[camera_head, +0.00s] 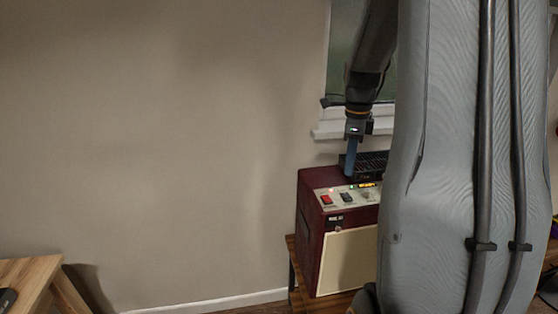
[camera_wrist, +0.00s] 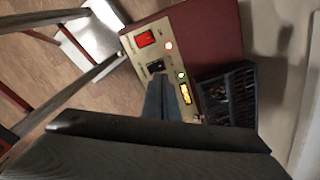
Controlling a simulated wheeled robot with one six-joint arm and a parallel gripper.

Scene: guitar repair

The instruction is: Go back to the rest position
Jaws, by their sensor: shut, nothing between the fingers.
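My gripper (camera_head: 351,160) points down over the top of a dark red amplifier (camera_head: 312,215). Its fingers are shut with nothing between them. In the wrist view the blue-grey fingers (camera_wrist: 160,95) reach over the amplifier's control panel (camera_wrist: 170,50). The panel carries a red switch (camera_wrist: 145,39), a black switch (camera_wrist: 156,66) and a lit orange display (camera_wrist: 185,93). Small lights glow on the panel. I cannot tell whether the fingertips touch it. My arm hides the right part of the amplifier in the head view.
A black slotted box (camera_head: 372,165) sits on the amplifier behind the gripper. The amplifier stands on a wooden table (camera_head: 292,247) near the window (camera_head: 342,60). Another wooden table (camera_head: 28,272) is at the lower left. Open floor and bare wall lie between them.

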